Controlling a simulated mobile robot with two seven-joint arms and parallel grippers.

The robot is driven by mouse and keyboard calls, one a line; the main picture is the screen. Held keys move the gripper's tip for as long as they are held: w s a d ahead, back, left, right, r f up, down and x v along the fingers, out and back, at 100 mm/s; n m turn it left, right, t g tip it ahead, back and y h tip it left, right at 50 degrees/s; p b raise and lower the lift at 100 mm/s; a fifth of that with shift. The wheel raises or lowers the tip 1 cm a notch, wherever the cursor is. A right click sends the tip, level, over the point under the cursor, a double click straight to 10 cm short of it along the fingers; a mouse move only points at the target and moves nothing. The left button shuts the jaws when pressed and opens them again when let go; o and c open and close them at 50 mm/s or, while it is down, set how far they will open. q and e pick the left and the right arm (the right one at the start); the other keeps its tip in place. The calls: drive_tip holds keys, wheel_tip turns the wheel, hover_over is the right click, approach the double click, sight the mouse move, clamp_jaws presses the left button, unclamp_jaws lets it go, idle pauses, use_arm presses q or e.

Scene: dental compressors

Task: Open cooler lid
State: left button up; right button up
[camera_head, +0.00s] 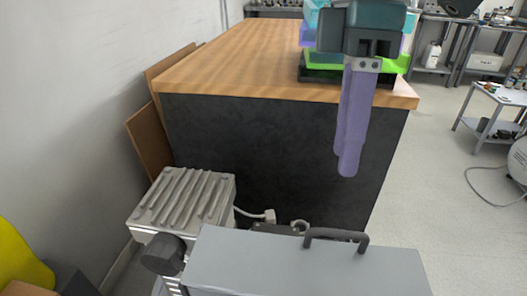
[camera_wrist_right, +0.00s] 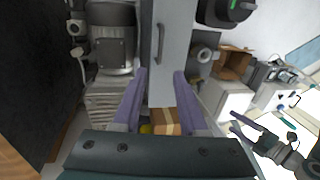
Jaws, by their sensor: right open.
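The cooler is most likely the grey box with a flat lid (camera_head: 300,262) at the bottom of the head view. A dark bar handle (camera_head: 336,236) stands on the lid near its far edge. The lid appears closed. The lid (camera_wrist_right: 171,55) and its handle (camera_wrist_right: 160,45) also show in the right wrist view, beyond the fingers. My right gripper (camera_head: 348,172) points down with purple fingers, in front of the wooden-topped counter. Its fingers (camera_wrist_right: 158,72) are apart and empty, clear of the handle. My left gripper (camera_wrist_right: 236,119) shows small at the right of the wrist view, its fingers apart.
The dark counter with a wooden top (camera_head: 235,60) stands beyond the lid. Coloured stacked items (camera_head: 398,64) sit on it, partly behind my gripper. A ribbed metal compressor unit (camera_head: 185,200) stands left of the lid. Open floor (camera_head: 440,200) lies to the right.

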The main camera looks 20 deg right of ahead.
sight(330, 231)
drive_tip(key=f, duration=0.3)
drive_tip(key=s+f+b, duration=0.1)
drive_tip(key=f, duration=0.2)
drive_tip(key=a+f+b, duration=0.1)
drive_tip(key=f, duration=0.2)
drive_tip(key=shift+s+f, duration=0.25)
drive_tip(key=shift+s, duration=0.05)
drive_tip(key=shift+c, duration=0.3)
drive_tip(key=shift+c, duration=1.4)
clamp_jaws()
